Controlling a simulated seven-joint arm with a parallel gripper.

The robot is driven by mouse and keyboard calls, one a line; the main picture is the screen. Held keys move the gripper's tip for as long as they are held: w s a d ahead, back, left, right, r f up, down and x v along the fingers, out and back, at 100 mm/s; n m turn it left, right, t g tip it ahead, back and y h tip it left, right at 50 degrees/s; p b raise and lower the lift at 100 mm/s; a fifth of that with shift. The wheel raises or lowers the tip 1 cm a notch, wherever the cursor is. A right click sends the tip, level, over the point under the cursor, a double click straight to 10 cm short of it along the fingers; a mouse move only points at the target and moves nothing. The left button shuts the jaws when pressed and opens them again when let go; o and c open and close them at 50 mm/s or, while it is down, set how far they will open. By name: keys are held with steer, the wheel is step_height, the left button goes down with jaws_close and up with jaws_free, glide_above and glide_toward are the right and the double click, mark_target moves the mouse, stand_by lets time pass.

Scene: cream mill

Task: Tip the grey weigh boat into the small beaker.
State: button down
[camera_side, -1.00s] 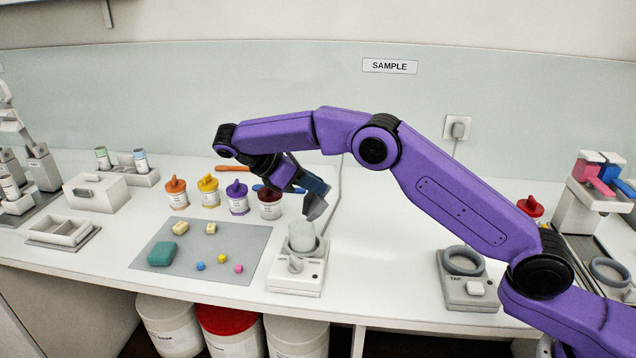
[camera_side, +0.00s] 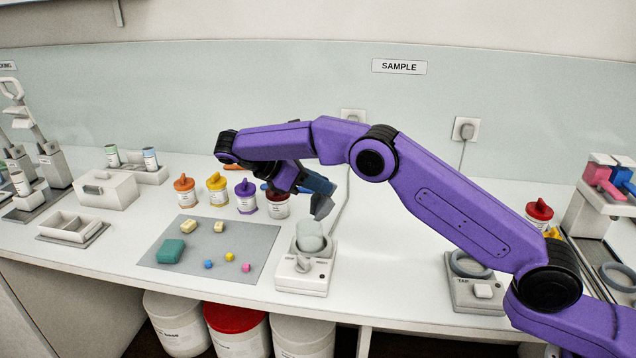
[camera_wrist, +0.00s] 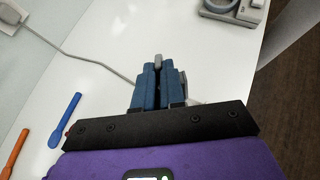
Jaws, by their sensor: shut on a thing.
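My gripper (camera_side: 318,187) is shut on the grey weigh boat (camera_side: 323,206), which is tilted at its fingertips. In the wrist view, my blue fingers (camera_wrist: 159,86) are closed together with a small grey end of the weigh boat (camera_wrist: 158,60) showing beyond them. The small beaker (camera_side: 310,236), pale and whitish, stands upright on a white device with a knob (camera_side: 302,275). The weigh boat is above the beaker and slightly to its right, apart from it. The beaker's contents and the inside of the boat cannot be made out.
Several lidded jars (camera_side: 217,190) stand behind the grey mat (camera_side: 180,255), which carries small coloured blocks. A blue spatula (camera_wrist: 66,118) and an orange one (camera_wrist: 15,152) lie on the bench. A cable (camera_wrist: 95,62) runs behind the device.

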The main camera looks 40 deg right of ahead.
steer(key=y, duration=0.1)
steer(key=d+r+t+y, duration=0.1)
steer(key=y, duration=0.1)
steer(key=r+y, duration=0.1)
steer(key=y, duration=0.1)
steer(key=shift+s+d+r, duration=0.2)
steer(key=shift+d+r, duration=0.05)
steer(key=r+y, duration=0.1)
steer(key=y, duration=0.1)
steer(key=d+r+t+y, duration=0.1)
steer(key=y, duration=0.1)
steer(key=shift+s+d+t, duration=0.15)
steer(key=shift+t, duration=0.15)
steer(key=shift+d+r+y, duration=0.1)
steer(key=shift+r+y, duration=0.2)
steer(key=shift+y, duration=0.7)
